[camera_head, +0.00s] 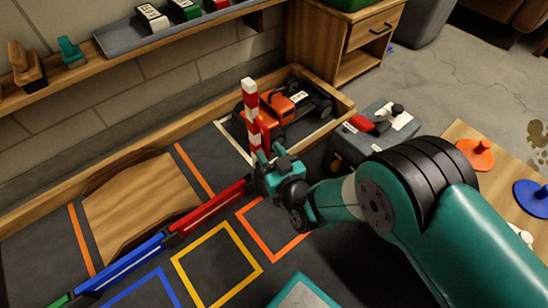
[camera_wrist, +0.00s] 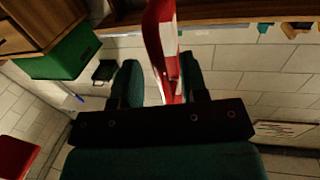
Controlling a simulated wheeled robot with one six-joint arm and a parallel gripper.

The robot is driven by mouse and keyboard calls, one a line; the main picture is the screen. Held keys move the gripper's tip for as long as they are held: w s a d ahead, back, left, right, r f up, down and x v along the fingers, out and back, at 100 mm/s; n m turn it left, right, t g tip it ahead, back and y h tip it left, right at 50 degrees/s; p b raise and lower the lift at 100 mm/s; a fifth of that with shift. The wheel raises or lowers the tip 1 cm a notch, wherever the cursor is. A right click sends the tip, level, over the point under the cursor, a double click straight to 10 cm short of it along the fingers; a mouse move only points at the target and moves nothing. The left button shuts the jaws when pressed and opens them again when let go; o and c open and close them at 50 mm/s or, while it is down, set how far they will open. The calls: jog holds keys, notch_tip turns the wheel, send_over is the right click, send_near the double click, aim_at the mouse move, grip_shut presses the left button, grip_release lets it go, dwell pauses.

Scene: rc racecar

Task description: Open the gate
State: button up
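The gate's red-and-white striped bar (camera_head: 250,105) stands upright in front of the parking bay in the head view. My gripper (camera_head: 262,160) is at the lower part of the bar, which hides the bar's foot. In the wrist view the bar (camera_wrist: 162,45) passes between the two fingers of my gripper (camera_wrist: 158,82). A gap shows between the left finger and the bar. The right finger is close beside the bar; I cannot tell whether it touches.
An orange and black truck (camera_head: 284,108) sits in the bay behind the bar. A low blue and red barrier (camera_head: 205,208) runs left of my gripper. A wooden ramp (camera_head: 140,205) lies behind it. A grey case (camera_head: 372,140) stands at right. Outlined floor squares in front are empty.

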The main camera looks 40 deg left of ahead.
aim_at(268, 151)
jog(key=shift+d, duration=0.1)
jog(key=p+v, duration=0.4)
jog(key=shift+s, duration=0.1)
jog(key=p+v, duration=1.3)
jog(key=p, duration=0.4)
jog(key=shift+s, duration=0.1)
